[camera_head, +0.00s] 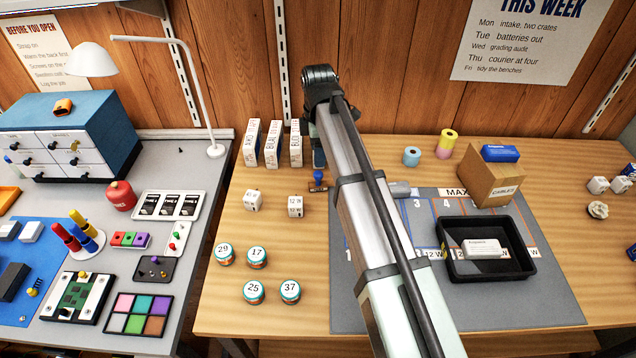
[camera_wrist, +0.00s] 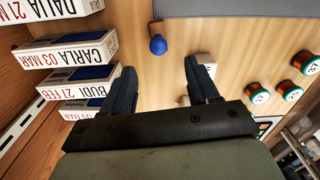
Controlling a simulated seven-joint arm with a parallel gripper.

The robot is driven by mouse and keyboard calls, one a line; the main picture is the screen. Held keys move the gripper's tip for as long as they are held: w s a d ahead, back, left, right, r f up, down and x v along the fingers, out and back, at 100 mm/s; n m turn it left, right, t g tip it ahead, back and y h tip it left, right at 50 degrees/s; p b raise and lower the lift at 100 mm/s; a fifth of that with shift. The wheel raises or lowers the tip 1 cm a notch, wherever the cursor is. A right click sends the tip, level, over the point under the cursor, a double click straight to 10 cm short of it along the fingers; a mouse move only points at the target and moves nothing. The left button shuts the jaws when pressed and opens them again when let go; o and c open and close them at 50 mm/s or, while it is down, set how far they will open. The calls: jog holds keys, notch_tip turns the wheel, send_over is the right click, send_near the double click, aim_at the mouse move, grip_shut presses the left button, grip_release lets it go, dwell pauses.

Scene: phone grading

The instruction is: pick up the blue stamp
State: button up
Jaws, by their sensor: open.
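The blue stamp (camera_head: 318,178) stands on the wooden table, beside the left edge of the grey mat and in front of the white labelled boxes. In the head view my arm hides most of the gripper.
White name boxes (camera_head: 273,144) stand behind the stamp, close to one finger in the wrist view. A black tray (camera_head: 446,262) sits on the grey mat (camera_head: 345,306) at right.

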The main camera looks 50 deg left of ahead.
aim_at(318, 181)
notch_tip(318, 181, down, 12)
jog(key=shift+a+f, duration=0.1)
jog(key=shift+f, duration=0.05)
dwell(0.7)
jog(key=shift+c, duration=0.2)
grip_shut()
